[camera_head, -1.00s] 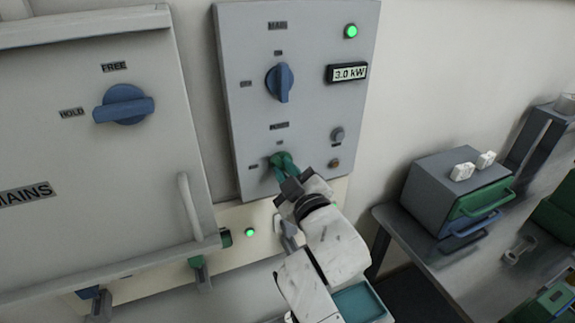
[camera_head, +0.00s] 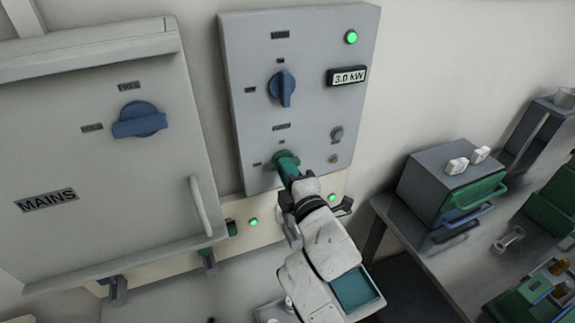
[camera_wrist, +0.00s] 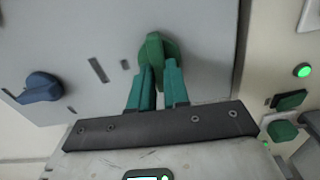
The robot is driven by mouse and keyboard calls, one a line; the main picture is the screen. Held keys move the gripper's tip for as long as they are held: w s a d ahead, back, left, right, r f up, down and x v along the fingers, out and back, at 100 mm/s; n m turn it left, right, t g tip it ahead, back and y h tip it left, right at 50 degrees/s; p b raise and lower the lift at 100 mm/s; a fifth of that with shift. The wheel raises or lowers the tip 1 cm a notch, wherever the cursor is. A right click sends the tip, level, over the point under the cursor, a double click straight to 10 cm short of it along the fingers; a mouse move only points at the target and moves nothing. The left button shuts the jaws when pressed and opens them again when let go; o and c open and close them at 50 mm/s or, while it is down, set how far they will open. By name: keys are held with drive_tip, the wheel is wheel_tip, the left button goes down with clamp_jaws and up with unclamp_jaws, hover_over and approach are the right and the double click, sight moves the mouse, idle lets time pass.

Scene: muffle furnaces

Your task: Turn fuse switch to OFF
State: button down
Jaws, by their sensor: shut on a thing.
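The grey switch panel (camera_head: 300,110) hangs on the wall, with a blue rotary knob (camera_head: 281,88) in its upper part. A green rotary knob (camera_head: 286,159) sits at its lower left; it also shows in the wrist view (camera_wrist: 155,47). My gripper (camera_head: 288,168) reaches up to the green knob, and in the wrist view its two teal fingers (camera_wrist: 157,80) are shut on the knob's grip from both sides. The small labels around the knob are too blurred to read, and my gripper hides its lower side.
A cabinet marked MAINS (camera_head: 100,150) with a blue knob (camera_head: 139,120) and a handle (camera_head: 200,206) stands left. Below run green lamps (camera_head: 253,222) and switches. A display (camera_head: 347,76) reads 3.0 kW. A table (camera_head: 440,262) with a drawer box (camera_head: 447,183) stands right.

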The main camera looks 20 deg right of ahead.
drive_tip(key=shift+f+n, duration=0.1)
drive_tip(key=shift+n, duration=0.4)
drive_tip(key=c, duration=1.1)
unclamp_jaws()
drive_tip(key=s+b, duration=0.1)
drive_tip(key=s, duration=0.9)
drive_tip(key=shift+s, duration=0.4)
